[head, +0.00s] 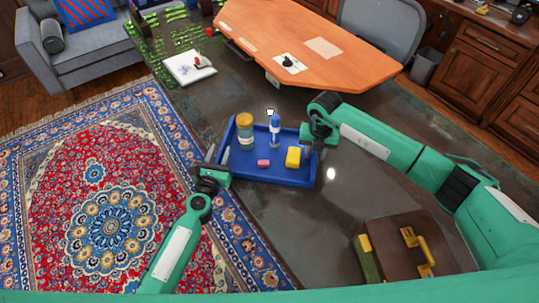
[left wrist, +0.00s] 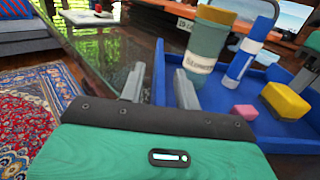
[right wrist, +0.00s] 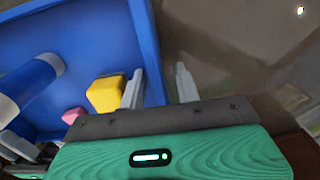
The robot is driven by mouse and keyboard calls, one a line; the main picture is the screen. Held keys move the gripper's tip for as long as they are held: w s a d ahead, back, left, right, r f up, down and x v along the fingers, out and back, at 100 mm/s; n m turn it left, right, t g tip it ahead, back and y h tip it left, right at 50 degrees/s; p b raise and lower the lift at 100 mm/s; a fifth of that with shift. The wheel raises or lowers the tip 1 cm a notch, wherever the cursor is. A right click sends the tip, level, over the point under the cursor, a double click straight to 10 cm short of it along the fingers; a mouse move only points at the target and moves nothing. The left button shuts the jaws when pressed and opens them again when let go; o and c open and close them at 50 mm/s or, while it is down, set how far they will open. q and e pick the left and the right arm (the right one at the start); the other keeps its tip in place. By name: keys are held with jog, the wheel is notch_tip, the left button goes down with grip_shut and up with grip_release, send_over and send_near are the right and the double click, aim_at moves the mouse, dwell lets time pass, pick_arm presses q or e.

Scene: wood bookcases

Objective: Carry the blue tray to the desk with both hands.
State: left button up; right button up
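The blue tray (head: 270,178) sits level on a dark glossy surface. In it stand a jar with a tan lid (head: 245,130) and a blue-and-white bottle (head: 274,132); a pink block (head: 263,162) and a yellow block (head: 293,156) lie there too. My left gripper (head: 222,160) is at the tray's left wall, with parted fingers on either side of that wall in the left wrist view (left wrist: 160,88). My right gripper (head: 315,142) is at the right wall, with one finger inside and one outside in the right wrist view (right wrist: 160,85). Gaps show beside the walls.
The orange wooden desk (head: 310,45) is at the back, with papers on it and a grey chair (head: 380,28) behind. A brown box with yellow parts (head: 405,245) is at front right. A patterned rug (head: 100,200) is left.

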pick_arm(q)
jog(key=shift+s, duration=0.1)
jog(key=shift+s+a+f, duration=0.1)
jog(key=shift+s, duration=0.2)
jog(key=v, duration=1.1)
pick_arm(e)
notch_tip(320, 180, up, 12)
pick_arm(q)
jog(key=shift+s, duration=0.1)
